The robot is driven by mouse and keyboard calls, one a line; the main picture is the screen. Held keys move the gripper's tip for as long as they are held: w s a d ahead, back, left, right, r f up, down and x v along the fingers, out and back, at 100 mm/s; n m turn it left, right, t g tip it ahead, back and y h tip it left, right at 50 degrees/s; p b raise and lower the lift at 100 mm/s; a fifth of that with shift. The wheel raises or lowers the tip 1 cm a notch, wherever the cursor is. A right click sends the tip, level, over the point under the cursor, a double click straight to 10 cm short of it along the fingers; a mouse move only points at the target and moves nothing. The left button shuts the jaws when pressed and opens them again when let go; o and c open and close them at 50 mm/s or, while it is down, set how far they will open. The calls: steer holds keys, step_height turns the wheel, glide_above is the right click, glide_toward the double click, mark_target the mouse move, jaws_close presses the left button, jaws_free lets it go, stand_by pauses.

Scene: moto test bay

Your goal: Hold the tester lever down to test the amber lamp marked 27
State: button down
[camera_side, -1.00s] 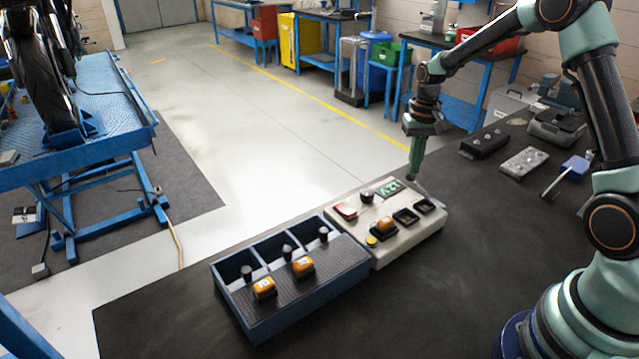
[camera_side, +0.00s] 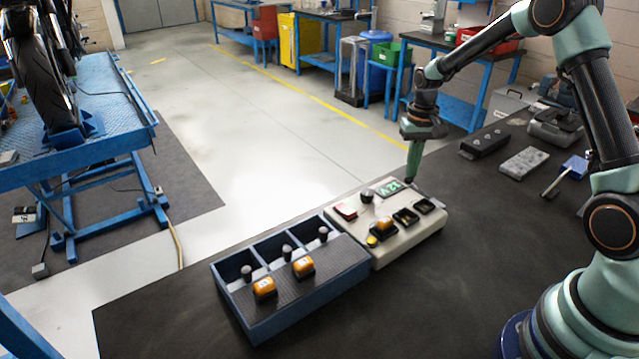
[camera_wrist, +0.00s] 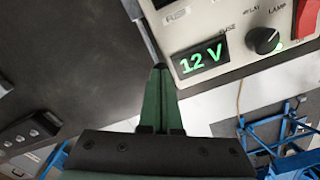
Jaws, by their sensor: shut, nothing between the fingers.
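The pale tester (camera_side: 388,246) stands on the bench with its green display (camera_side: 389,187) lit; the display reads 12 V in the wrist view (camera_wrist: 202,57). An amber lamp (camera_side: 384,225) sits in one of its sockets; its marking is too small to read. The grey lever (camera_wrist: 139,24) runs along the tester's edge in the wrist view, its end close to my fingertips. My gripper (camera_side: 411,179) is shut and empty, pointing down at the tester's back edge; its tips show in the wrist view (camera_wrist: 160,68). I cannot tell whether it touches the lever.
A blue tray (camera_side: 295,318) left of the tester holds two more amber lamps (camera_side: 264,288) (camera_side: 303,266) and several dark knobs. The near bench is clear.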

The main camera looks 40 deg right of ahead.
steer(key=shift+f, duration=0.1)
steer(key=shift+w+f, duration=0.1)
steer(key=shift+f, duration=0.45)
stand_by(0.3)
steer(key=shift+f, duration=0.2)
steer(key=shift+r, duration=0.15)
stand_by(1.4)
step_height(320, 180, up, 9)
stand_by(1.0)
